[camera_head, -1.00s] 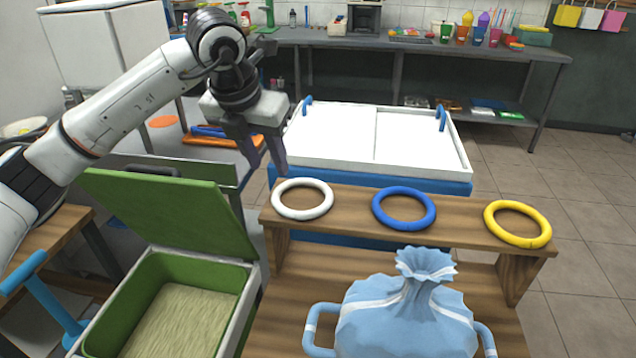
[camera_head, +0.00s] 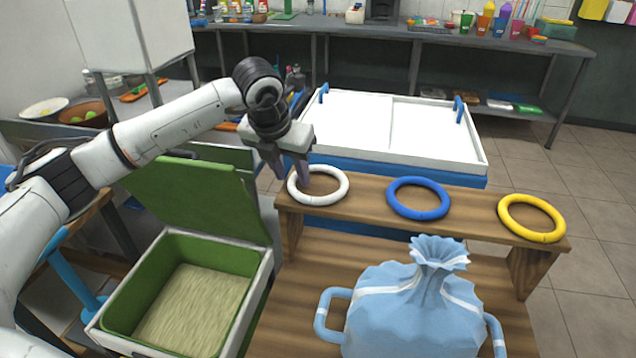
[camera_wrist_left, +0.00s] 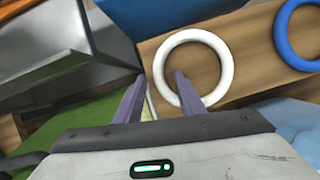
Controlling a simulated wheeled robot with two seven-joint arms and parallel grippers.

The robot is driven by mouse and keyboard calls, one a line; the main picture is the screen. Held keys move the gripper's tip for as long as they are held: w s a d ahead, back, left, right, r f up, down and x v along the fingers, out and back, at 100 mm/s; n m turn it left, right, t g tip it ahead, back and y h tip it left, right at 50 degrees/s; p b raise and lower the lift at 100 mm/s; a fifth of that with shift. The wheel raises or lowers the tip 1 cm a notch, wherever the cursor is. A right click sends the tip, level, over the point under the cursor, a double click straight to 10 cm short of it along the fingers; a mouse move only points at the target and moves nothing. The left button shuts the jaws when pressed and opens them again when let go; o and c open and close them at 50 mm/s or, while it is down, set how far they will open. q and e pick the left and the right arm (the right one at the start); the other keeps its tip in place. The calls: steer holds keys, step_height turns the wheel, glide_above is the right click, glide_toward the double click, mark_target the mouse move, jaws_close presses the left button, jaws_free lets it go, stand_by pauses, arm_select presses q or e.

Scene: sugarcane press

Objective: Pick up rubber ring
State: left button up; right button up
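Three rings lie flat in a row on a raised wooden shelf (camera_head: 465,224): a white ring (camera_head: 318,199) at the left, a blue ring (camera_head: 418,212) in the middle and a yellow ring (camera_head: 531,232) at the right. My left gripper (camera_head: 292,184) is open at the white ring's left side. In the left wrist view, the white ring (camera_wrist_left: 223,50) shows with one finger over its opening and the other outside its left edge, so the fingers (camera_wrist_left: 155,97) straddle its near-left rim. I cannot tell their exact height. My right gripper is out of view.
A light-blue tied bag (camera_head: 412,310) stands on the wooden bench in front of the shelf. An open green-lined box (camera_head: 150,285) with pale contents is at the left. A white tray (camera_head: 478,165) is behind the shelf.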

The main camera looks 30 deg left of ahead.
arm_select(q)
jaws_close()
